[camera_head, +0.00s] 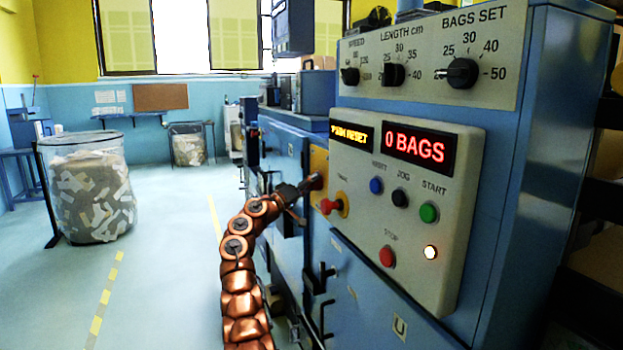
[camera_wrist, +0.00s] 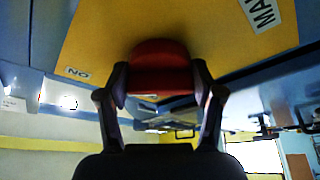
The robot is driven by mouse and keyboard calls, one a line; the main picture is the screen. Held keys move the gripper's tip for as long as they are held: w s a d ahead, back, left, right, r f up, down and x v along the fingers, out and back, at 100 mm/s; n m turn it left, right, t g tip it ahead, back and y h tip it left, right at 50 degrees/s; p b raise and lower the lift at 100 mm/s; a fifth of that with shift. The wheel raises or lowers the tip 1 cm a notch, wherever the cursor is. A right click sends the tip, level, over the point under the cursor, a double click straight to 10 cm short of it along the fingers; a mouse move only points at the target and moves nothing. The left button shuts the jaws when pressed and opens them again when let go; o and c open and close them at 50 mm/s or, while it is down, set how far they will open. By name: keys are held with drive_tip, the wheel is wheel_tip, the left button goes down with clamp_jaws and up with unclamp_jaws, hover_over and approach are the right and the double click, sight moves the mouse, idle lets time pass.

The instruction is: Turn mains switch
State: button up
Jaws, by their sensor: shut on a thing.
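The red mains switch knob (camera_wrist: 160,62) is on a yellow plate (camera_wrist: 105,35) in the wrist view. An "ON" label (camera_wrist: 77,72) and a partly cut-off "MAI" label (camera_wrist: 262,12) are on the plate, both turned in this view. My gripper (camera_wrist: 162,85) has one dark finger on each side of the knob and is shut on it. In the head view my gripper (camera_head: 308,185) reaches the yellow plate (camera_head: 319,163) on the blue machine's side. There the gripper largely hides the knob, and its exact angle is hard to tell.
A red push-button (camera_head: 329,207) on a yellow base is close beside my gripper. The control panel (camera_head: 455,215) to the right shows "0 BAGS" and a lit lamp. A clear bin of scraps (camera_head: 88,190) stands left; the floor between is clear.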

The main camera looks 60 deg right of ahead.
idle(0.4)
drive_tip(key=o, duration=1.1)
drive_tip(key=shift+o, duration=0.2)
drive_tip(key=shift+a, duration=0.1)
drive_tip(key=v, duration=1.1)
drive_tip(key=shift+w, duration=0.3)
drive_tip(key=shift+s+a+f, duration=0.1)
drive_tip(key=shift+a+f, duration=0.05)
drive_tip(key=shift+a, duration=0.2)
